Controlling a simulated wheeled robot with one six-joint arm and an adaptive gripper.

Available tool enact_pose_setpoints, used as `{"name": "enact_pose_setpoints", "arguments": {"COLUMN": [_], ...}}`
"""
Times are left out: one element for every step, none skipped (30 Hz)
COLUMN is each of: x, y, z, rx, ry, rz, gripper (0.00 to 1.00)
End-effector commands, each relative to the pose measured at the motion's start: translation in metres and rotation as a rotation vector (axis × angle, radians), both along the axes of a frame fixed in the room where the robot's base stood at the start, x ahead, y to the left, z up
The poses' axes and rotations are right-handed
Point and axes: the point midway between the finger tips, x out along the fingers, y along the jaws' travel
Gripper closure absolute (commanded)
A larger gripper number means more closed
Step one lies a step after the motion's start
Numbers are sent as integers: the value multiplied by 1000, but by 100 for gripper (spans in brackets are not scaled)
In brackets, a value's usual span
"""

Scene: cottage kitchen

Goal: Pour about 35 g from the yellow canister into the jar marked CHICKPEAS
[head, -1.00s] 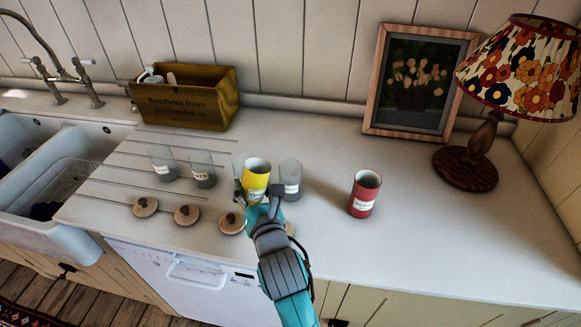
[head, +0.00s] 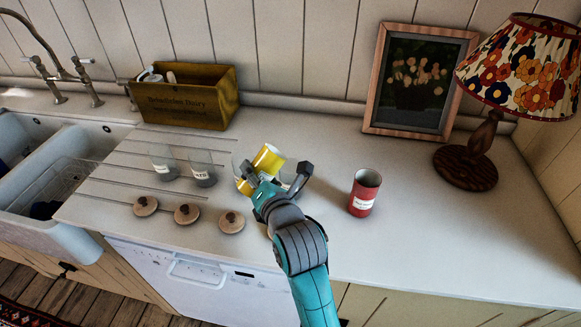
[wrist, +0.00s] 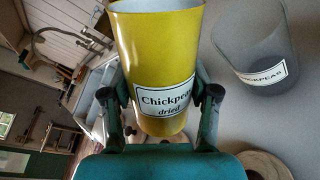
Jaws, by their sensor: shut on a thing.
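The yellow canister (wrist: 155,62), labelled "Chickpeas dried", is held between the fingers of my gripper (wrist: 158,108). In the head view the yellow canister (head: 267,160) is tilted, its upper end leaning right, above the counter. The clear jar marked CHICKPEAS (wrist: 262,76) stands on the counter to the right of the canister in the wrist view, apart from it in the picture. Its mouth is open, and how much is in it is unclear. No stream is visible.
Two more clear jars (head: 163,162) (head: 202,168) stand to the left. Wooden lids (head: 187,214) lie along the counter front. A red canister (head: 365,192) stands right of my gripper. A wooden box (head: 187,98), picture frame (head: 420,80) and lamp (head: 483,145) stand behind.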

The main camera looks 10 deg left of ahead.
Motion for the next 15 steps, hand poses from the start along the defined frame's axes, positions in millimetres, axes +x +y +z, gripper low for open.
{"name": "enact_pose_setpoints", "arguments": {"x": [0, 0, 0, -1, -1, -1, -1, -1, -2, -2, -2, -2, -2, -2, -2], "y": [0, 0, 0, 1, 1, 1, 1, 1, 2, 2, 2, 2, 2, 2, 2], "z": [0, 0, -1, -2, -2, -3, -3, -3, -4, -2, -1, 1, 2, 3, 4], "rx": [17, 27, 42, 54, 64, 81, 91, 102, 116, 128, 140, 153, 165, 176, 191], "ry": [15, 25, 39, 50, 58, 72, 81, 92, 105, 115, 125, 138, 148, 158, 172], "rz": [-1, -1, 0, 0, 0, 0, -1, -1, -1, -1, 0, 0, -1, -1, -1], "gripper": [83, 83, 83, 83, 83, 83, 83, 83, 83, 83, 83, 83, 83, 83, 83]}}
